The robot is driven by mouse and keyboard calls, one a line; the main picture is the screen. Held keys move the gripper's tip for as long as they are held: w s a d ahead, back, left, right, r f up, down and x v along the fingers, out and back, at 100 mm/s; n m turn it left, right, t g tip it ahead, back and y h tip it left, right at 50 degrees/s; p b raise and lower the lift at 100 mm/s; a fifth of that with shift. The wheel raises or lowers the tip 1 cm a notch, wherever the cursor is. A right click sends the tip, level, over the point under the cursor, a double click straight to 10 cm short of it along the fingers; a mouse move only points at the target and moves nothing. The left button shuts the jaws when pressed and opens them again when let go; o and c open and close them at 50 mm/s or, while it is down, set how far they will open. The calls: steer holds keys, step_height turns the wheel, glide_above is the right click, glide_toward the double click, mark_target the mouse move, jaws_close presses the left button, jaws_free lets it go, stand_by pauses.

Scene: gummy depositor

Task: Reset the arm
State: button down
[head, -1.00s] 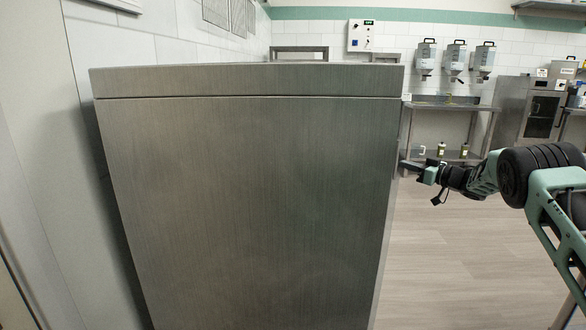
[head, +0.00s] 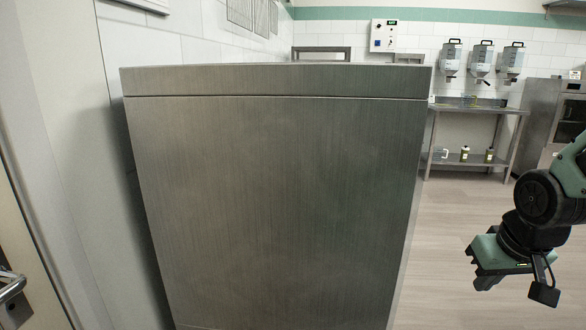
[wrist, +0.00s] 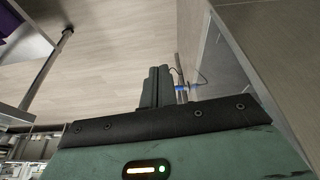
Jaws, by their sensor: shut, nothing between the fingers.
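My gripper (head: 478,285) is at the right of the head view, bent downward over the open floor and apart from the large steel cabinet. The wrist view shows its dark fingers (wrist: 155,87) closed together with nothing between them. In the head view the fingertips are small and partly hidden by the green gripper body.
A tall steel cabinet (head: 270,200) fills the middle of the head view. A steel table (head: 475,109) with bottles on its lower shelf stands at the back, under several wall dispensers (head: 481,62). A door handle (head: 10,288) shows at lower left. Floor (head: 450,215) right of the cabinet is clear.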

steer(key=s+a+r+n+g+p, duration=0.2)
steer(key=s+a+r+n+p, duration=0.2)
steer(key=s+a, duration=0.5)
steer(key=s+a+r+n+g+p, duration=0.1)
steer(key=s+a+r+n+p, duration=0.2)
steer(key=s+a, duration=0.6)
step_height(320, 180, up, 3)
steer(key=shift+s+a+r+n+g+y+p, duration=0.2)
steer(key=shift+a+n+g+y+p, duration=0.2)
steer(key=shift+a+p, duration=0.5)
steer(key=shift+d, duration=0.2)
